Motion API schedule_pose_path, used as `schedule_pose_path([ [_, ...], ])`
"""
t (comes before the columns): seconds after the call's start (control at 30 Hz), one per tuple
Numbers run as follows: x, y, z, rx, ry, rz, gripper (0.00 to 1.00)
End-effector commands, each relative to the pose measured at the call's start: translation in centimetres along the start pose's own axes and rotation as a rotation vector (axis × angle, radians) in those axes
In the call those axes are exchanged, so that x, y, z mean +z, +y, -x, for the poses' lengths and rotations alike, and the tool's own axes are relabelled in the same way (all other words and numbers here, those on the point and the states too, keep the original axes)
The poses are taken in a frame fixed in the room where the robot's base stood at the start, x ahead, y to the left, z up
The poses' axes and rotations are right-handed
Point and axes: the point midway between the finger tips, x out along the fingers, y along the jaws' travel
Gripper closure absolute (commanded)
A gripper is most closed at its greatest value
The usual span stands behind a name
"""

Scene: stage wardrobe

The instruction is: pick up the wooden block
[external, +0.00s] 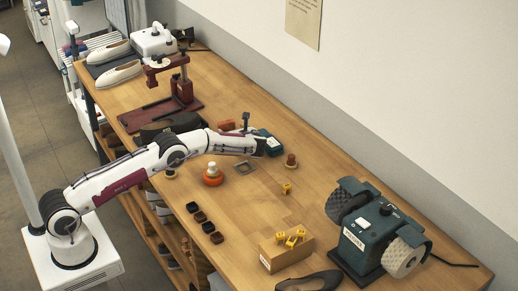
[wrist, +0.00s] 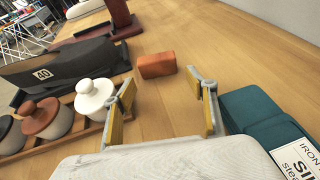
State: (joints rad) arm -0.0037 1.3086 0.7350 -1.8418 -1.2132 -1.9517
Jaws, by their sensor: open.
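A reddish-brown block (wrist: 156,66), which seems to be the wooden block, lies on the bench in the wrist view. It also shows in the external view (external: 226,125), just behind my arm's end. My gripper (wrist: 165,90) is open and empty. In the wrist view the block sits beyond the fingertips, roughly between them and slightly left of centre, apart from both fingers. In the external view my gripper's fingers are hard to make out beside the block.
A teal box (wrist: 262,120) with a white label is close by the right finger. Lidded jars (wrist: 95,98) stand near the left finger, with a dark item numbered 40 (wrist: 65,68) behind them. A dark red press (external: 183,88) stands farther back. Bare bench lies right of the block.

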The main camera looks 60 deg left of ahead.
Motion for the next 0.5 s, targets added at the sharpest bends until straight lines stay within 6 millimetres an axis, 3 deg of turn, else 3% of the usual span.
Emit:
schedule_pose_path([
  [0.5, 0.3, 0.3, -4.5, 0.001, 0.000, 0.001, 0.43],
])
